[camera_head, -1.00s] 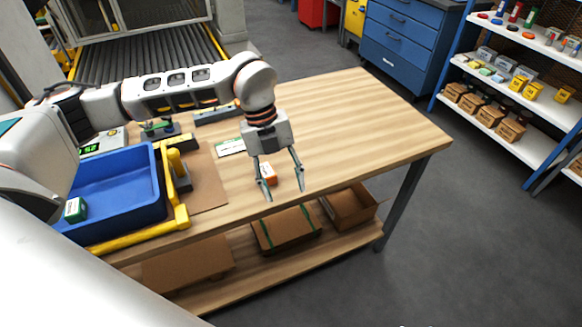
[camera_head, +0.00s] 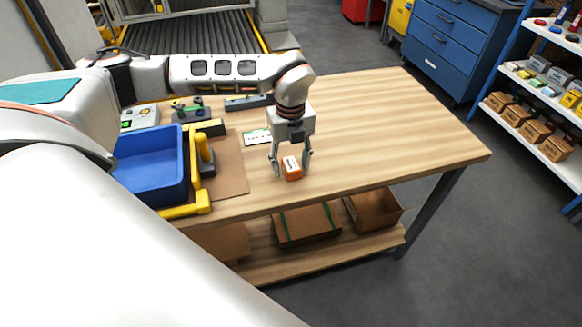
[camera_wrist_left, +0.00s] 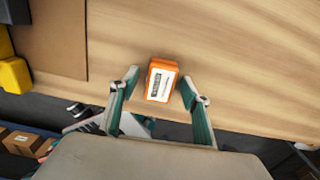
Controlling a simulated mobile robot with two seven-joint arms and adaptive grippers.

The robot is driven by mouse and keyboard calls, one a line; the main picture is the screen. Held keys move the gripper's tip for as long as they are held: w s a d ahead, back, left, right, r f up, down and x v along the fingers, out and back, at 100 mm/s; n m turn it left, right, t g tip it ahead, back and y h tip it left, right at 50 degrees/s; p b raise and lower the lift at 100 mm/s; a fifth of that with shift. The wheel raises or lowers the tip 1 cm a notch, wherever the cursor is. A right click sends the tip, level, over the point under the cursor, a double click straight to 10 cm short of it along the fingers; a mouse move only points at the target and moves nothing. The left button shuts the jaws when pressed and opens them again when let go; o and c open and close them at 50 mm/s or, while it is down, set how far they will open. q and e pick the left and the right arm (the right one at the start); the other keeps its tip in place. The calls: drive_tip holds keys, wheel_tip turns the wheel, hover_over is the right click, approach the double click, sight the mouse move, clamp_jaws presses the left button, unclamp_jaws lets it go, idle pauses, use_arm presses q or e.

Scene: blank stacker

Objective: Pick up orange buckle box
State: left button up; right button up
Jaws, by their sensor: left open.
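The orange buckle box (camera_head: 292,168) sits on the wooden table near its front edge. It has a white label on its top. In the left wrist view the orange buckle box (camera_wrist_left: 161,80) lies between and slightly beyond the fingertips. My left gripper (camera_head: 291,172) points down at the box with its fingers spread, one on each side. In the left wrist view the left gripper (camera_wrist_left: 159,85) is open and gaps show between fingers and box. My right gripper is not in view.
A blue bin (camera_head: 150,172) with yellow parts beside it stands at the left of the table (camera_head: 400,130). A green-and-white card (camera_head: 256,137) lies behind the gripper. The table's right side is clear. Cardboard boxes (camera_head: 307,226) sit on the lower shelf.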

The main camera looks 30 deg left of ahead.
use_arm(q)
drive_tip(key=shift+f, duration=0.2)
drive_tip(key=c, duration=1.3)
drive_tip(key=shift+r, duration=0.2)
